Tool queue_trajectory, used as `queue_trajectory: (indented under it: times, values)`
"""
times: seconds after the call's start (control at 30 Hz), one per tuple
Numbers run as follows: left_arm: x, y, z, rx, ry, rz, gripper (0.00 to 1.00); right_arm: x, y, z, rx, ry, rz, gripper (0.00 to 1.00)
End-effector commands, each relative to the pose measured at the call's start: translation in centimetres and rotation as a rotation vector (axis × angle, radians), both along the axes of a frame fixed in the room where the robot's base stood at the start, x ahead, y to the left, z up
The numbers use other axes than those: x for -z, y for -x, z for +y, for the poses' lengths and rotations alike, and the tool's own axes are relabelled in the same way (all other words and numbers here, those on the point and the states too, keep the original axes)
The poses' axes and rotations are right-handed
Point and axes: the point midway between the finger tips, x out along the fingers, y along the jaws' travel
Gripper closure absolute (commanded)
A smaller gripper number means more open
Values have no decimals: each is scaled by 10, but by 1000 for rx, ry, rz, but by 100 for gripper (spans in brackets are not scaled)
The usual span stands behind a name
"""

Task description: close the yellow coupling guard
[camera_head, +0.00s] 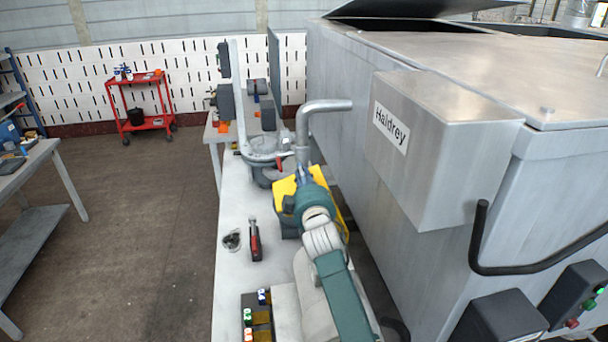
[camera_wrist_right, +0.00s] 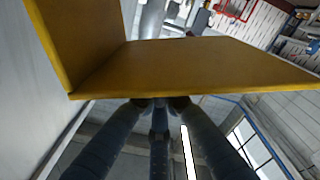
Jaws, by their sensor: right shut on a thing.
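The yellow coupling guard (camera_head: 284,188) is on the bench beside the steel tank, partly hidden behind my right arm in the head view. In the right wrist view the guard (camera_wrist_right: 200,62) shows as two flat yellow panels meeting at a corner on the left. My right gripper (camera_head: 303,175) is at the guard. In the right wrist view the gripper (camera_wrist_right: 160,103) has its fingertips close together at the near edge of the wide panel, shut on it. How far the guard is open I cannot tell. My left gripper is not in view.
The steel tank (camera_head: 340,150) with a bent pipe (camera_head: 322,107) stands close on the right. A red-and-black tool (camera_head: 255,240) and a small dark object (camera_head: 232,240) lie on the bench (camera_head: 231,205). A red cart (camera_head: 145,124) stands far left; the floor between is clear.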

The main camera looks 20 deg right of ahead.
Motion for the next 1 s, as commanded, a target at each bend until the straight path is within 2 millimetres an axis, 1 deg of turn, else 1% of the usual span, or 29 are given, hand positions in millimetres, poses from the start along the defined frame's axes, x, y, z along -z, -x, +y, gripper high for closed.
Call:
queue_trajectory:
  times: [0.03,0.13,0.17,0.2,0.23,0.47,0.53,0.67,0.77,1.0]
  values:
    - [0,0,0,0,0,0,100,-3,0,0,-1,-1,-7,100]
    - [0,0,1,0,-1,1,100,-3,0,0,-2,-1,-8,100]
    - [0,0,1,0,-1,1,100,-3,0,0,-1,-1,-8,87]
    - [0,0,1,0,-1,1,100,-3,0,0,-1,-1,-8,79]
    - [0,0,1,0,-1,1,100,-3,0,0,-2,0,-7,74]
    - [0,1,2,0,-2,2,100,-2,0,0,-1,0,-4,74]
    - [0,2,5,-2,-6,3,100,-1,1,0,-1,0,-4,74]
    - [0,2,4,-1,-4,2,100,-1,9,2,-1,0,-4,74]
    - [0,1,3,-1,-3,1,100,0,23,6,-1,0,-4,74]
    - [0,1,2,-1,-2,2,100,1,72,19,-2,-2,-3,74]
